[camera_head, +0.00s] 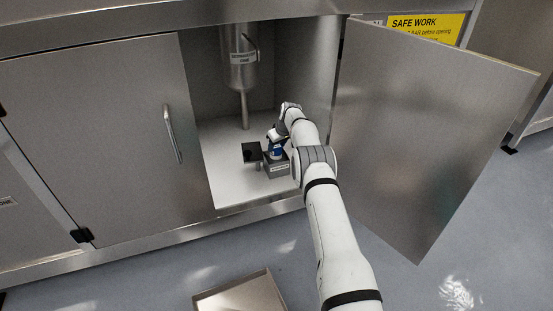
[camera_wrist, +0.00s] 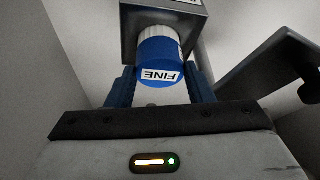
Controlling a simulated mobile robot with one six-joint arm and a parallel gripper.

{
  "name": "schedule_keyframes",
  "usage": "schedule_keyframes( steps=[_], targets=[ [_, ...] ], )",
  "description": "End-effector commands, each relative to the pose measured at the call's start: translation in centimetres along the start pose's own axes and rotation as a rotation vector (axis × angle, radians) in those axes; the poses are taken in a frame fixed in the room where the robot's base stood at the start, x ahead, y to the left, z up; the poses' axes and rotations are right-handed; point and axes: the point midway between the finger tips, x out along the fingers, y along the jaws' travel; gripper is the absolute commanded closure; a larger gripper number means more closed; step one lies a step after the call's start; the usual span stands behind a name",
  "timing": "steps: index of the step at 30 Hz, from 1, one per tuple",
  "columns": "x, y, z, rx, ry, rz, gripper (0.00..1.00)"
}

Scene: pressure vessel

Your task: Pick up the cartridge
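The cartridge (camera_wrist: 160,68) is a blue cylinder with a white ribbed band and a "FINE" label. In the wrist view it sits against a grey block holder (camera_wrist: 160,15), also labelled. In the head view the blue cartridge (camera_head: 275,151) shows small at the holder (camera_head: 278,168) on the cabinet floor. My gripper (camera_wrist: 160,82) has its two blue fingers apart, one on each side of the cartridge, with narrow gaps visible. In the head view my gripper (camera_head: 275,138) is right at the cartridge and partly hides it.
A dark flat plate (camera_head: 252,152) stands just left of the holder. A steel vessel (camera_head: 239,60) with a thin pipe hangs behind. The open cabinet door (camera_head: 425,130) is right of my arm, the closed door (camera_head: 95,130) left. A tray (camera_head: 240,298) lies on the floor in front.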

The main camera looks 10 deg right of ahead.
Motion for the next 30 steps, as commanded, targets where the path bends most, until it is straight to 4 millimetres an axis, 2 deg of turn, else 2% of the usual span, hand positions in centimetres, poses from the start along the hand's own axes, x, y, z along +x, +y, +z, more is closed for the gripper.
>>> schedule_keyframes(
  steps=[2, 13, 23, 30],
  targets=[
    [0.0, 0.0, 0.0, 0.000, 0.000, 0.000, 0.61],
    [0.0, 0.1, 0.1, 0.001, 0.000, 0.000, 0.92],
    [-0.5, 0.1, -0.2, 0.001, 0.001, 0.001, 0.93],
    [-3.8, 0.2, -1.5, 0.002, 0.002, 0.002, 0.93]
  ],
)
